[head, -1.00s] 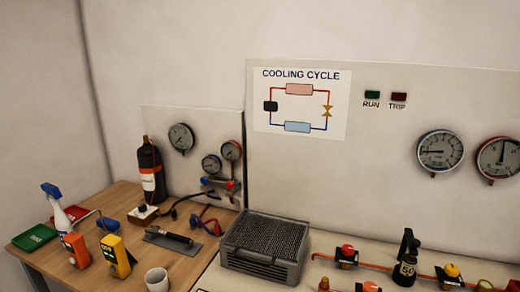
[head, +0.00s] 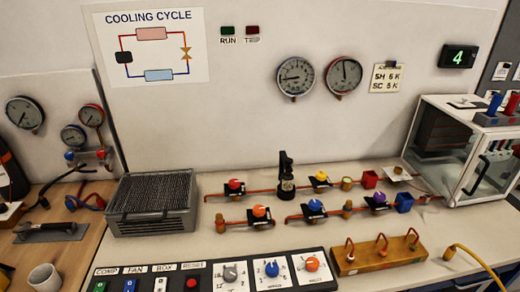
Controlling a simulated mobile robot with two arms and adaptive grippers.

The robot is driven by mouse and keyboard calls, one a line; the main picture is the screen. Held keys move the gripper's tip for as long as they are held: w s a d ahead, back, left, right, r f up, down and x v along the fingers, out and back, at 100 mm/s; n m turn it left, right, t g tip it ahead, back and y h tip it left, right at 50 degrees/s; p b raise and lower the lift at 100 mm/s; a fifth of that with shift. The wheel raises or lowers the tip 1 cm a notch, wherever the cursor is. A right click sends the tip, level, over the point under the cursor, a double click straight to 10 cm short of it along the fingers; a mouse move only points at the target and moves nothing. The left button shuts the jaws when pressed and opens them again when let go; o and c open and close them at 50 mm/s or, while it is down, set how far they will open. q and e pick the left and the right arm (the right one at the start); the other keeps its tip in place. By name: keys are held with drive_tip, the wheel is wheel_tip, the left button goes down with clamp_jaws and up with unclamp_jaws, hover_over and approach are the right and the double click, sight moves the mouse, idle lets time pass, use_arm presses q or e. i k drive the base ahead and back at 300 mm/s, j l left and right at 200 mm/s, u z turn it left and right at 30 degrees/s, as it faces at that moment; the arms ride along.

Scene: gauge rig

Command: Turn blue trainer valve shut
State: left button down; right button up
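A blue-knobbed valve (head: 315,205) sits on the front copper pipe run of the bench, on a dark mount, near the middle of the head view. An orange-knobbed valve (head: 260,211) is to its left and a purple-knobbed valve (head: 379,198) to its right. Behind, on the rear pipe run, are a red-knobbed valve (head: 235,184) and a yellow-knobbed valve (head: 321,177). How far the blue valve is turned is too small to tell. Neither of my grippers is in view.
A grey finned unit (head: 152,204) stands left of the pipes. A control panel (head: 205,272) with a blue dial (head: 272,269) lies in front. A wooden block with hooks (head: 380,250) is at front right, and a clear-walled box (head: 455,150) is at the right. Two gauges (head: 295,76) hang behind.

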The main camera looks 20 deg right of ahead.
sight(314, 205)
drive_tip(key=z, duration=1.3)
